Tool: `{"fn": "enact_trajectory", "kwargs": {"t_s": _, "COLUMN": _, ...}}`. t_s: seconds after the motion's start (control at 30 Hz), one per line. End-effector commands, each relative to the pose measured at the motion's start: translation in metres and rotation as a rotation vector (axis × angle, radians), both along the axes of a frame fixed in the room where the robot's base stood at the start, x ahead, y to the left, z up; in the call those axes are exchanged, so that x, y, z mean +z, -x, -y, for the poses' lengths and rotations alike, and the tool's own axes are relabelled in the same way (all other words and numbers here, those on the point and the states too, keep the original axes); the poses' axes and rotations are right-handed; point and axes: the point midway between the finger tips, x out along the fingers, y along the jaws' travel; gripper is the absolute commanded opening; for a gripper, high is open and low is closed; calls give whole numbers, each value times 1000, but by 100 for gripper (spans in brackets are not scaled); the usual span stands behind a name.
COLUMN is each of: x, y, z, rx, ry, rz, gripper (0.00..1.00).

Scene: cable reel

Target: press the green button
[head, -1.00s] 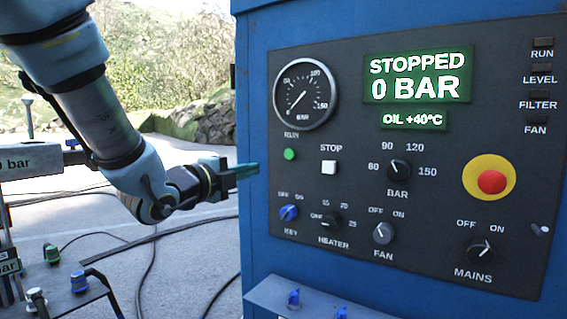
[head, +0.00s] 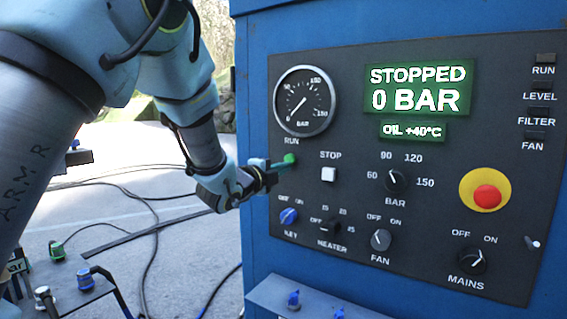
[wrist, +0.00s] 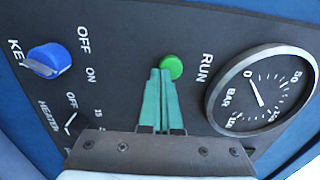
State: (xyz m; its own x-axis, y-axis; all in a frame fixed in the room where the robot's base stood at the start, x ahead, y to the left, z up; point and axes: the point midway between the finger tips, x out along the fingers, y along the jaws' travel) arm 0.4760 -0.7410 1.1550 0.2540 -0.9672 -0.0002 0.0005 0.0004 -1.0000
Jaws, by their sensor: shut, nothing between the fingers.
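The green button (head: 290,158) is under the RUN label on the dark control panel (head: 350,140). In the wrist view the round green button (wrist: 171,67) shows just beyond the fingertips, its lower left edge partly covered by them. My gripper (head: 272,165) is shut and empty, its green fingers pointing at the button. In the wrist view the two fingers of my gripper (wrist: 160,74) lie side by side. The tips are at or very close to the button; I cannot tell whether they touch. The display (head: 418,89) reads STOPPED, 0 BAR.
The white STOP button (head: 328,174) is right of the green button, with the pressure gauge (head: 304,101) above. The blue key switch (head: 288,216) and heater knob (head: 329,227) lie below. A red emergency button (head: 487,197) is far right. Cables lie on the ground.

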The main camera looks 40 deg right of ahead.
Motion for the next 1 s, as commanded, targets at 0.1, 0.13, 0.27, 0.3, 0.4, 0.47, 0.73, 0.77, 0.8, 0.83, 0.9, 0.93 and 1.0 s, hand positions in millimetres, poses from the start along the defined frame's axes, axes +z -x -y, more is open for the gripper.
{"fn": "enact_trajectory", "kwargs": {"t_s": 0.1, "x": 0, "y": -1, "z": 3, "rx": 0, "ry": 0, "rz": 0, "gripper": 0}}
{"fn": "enact_trajectory", "kwargs": {"t_s": 0.13, "x": 0, "y": -1, "z": 3, "rx": 0, "ry": 0, "rz": 0, "gripper": 0}}
{"fn": "enact_trajectory", "kwargs": {"t_s": 0.27, "x": 0, "y": -1, "z": 3, "rx": 0, "ry": 1, "rz": 0, "gripper": 0}}
{"fn": "enact_trajectory", "kwargs": {"t_s": 0.3, "x": 0, "y": -1, "z": 3, "rx": 0, "ry": 0, "rz": 0, "gripper": 0}}
{"fn": "enact_trajectory", "kwargs": {"t_s": 0.4, "x": -1, "y": -1, "z": 3, "rx": 0, "ry": 1, "rz": 0, "gripper": 0}}
{"fn": "enact_trajectory", "kwargs": {"t_s": 0.47, "x": -2, "y": -1, "z": 5, "rx": 0, "ry": 1, "rz": 0, "gripper": 0}}
{"fn": "enact_trajectory", "kwargs": {"t_s": 0.73, "x": -2, "y": -7, "z": 24, "rx": 0, "ry": 3, "rz": 1, "gripper": 0}}
{"fn": "enact_trajectory", "kwargs": {"t_s": 0.77, "x": 0, "y": -7, "z": 24, "rx": 0, "ry": 3, "rz": 1, "gripper": 0}}
{"fn": "enact_trajectory", "kwargs": {"t_s": 0.8, "x": 1, "y": -7, "z": 25, "rx": 0, "ry": 3, "rz": 1, "gripper": 0}}
{"fn": "enact_trajectory", "kwargs": {"t_s": 0.83, "x": 1, "y": -7, "z": 25, "rx": 0, "ry": 3, "rz": 1, "gripper": 0}}
{"fn": "enact_trajectory", "kwargs": {"t_s": 0.9, "x": 1, "y": -6, "z": 25, "rx": 0, "ry": 3, "rz": 0, "gripper": 0}}
{"fn": "enact_trajectory", "kwargs": {"t_s": 0.93, "x": 1, "y": -6, "z": 25, "rx": 0, "ry": 3, "rz": 0, "gripper": 0}}
{"fn": "enact_trajectory", "kwargs": {"t_s": 1.0, "x": 1, "y": -6, "z": 25, "rx": 0, "ry": 2, "rz": -1, "gripper": 0}}
